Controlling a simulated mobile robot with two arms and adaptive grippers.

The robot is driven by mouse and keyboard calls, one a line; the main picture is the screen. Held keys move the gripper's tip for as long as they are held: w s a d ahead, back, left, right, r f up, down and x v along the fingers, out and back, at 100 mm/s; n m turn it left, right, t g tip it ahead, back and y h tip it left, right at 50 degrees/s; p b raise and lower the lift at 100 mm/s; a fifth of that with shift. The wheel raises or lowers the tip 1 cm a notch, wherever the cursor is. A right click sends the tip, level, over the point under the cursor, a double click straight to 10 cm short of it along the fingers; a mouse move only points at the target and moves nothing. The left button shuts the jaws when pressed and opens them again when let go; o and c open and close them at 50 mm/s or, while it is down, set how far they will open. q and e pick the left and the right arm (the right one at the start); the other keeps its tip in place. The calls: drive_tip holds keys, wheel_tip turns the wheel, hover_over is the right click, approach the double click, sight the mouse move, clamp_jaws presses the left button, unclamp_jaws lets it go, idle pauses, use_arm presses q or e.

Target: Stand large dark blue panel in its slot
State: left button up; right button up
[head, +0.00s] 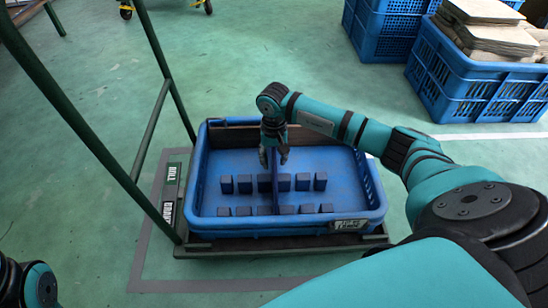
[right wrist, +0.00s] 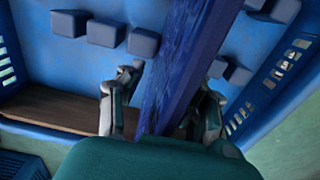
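The large dark blue panel (head: 275,188) is upright and seen almost edge-on in the head view. It passes through the gap between middle blocks of the two rows in the blue tray (head: 200,195). My right gripper (head: 273,158) is over the back half of the tray, pointing down, with its fingers on both sides of the panel. In the right wrist view the panel (right wrist: 180,70) runs up between the two fingers (right wrist: 162,112). The panel's bottom edge is hidden, so I cannot tell whether it touches the tray floor. My left gripper is out of view.
Two rows of small dark blue blocks (head: 303,182) stand on the tray floor. A brown board (head: 318,136) is along the tray's back wall. The tray sits on a cart with a green frame (head: 150,130). Blue crates (head: 470,90) stand at the back right.

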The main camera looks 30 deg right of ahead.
wheel_tip(320, 180, up, 12)
idle(0.6)
idle(0.6)
